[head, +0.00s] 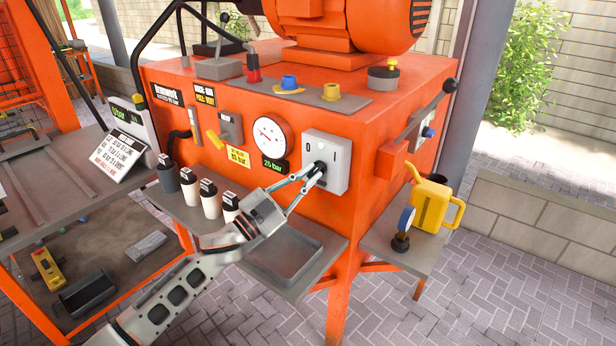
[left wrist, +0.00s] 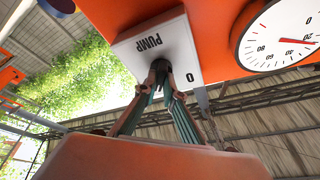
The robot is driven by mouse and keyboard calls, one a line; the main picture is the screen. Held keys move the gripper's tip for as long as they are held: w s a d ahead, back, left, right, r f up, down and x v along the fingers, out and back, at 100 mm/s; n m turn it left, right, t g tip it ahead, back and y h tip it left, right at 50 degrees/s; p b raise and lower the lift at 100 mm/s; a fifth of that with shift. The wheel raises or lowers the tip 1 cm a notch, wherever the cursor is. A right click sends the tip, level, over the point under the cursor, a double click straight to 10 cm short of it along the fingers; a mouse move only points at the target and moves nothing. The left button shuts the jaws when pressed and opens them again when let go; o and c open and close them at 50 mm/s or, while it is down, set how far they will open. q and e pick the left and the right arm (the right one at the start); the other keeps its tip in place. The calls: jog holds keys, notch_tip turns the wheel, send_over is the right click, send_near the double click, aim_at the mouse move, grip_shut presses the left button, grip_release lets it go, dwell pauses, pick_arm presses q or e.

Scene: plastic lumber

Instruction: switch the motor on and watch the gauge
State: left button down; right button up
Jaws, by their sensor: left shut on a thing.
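The orange motor (head: 352,22) sits on top of the orange machine (head: 400,85). The round white gauge (head: 268,136) is on the front panel, and its dial also shows in the left wrist view (left wrist: 275,40) with a red needle. The grey switch box (head: 341,150) is right of the gauge. It is labelled PUMP in the left wrist view (left wrist: 182,45) and carries 0 and I marks. My left gripper (head: 317,173) is shut on the dark switch knob (left wrist: 160,66), whose exact angle is partly hidden by the fingers. My right gripper is not in view.
A grey tray (head: 287,262) and several white-and-dark bottles (head: 209,200) stand on the shelf below the panel.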

pick_arm(q)
jog(key=c, duration=2.1)
grip_release()
jog(key=shift+c, duration=0.2)
jog(key=v, duration=1.2)
jog(key=shift+f, duration=0.1)
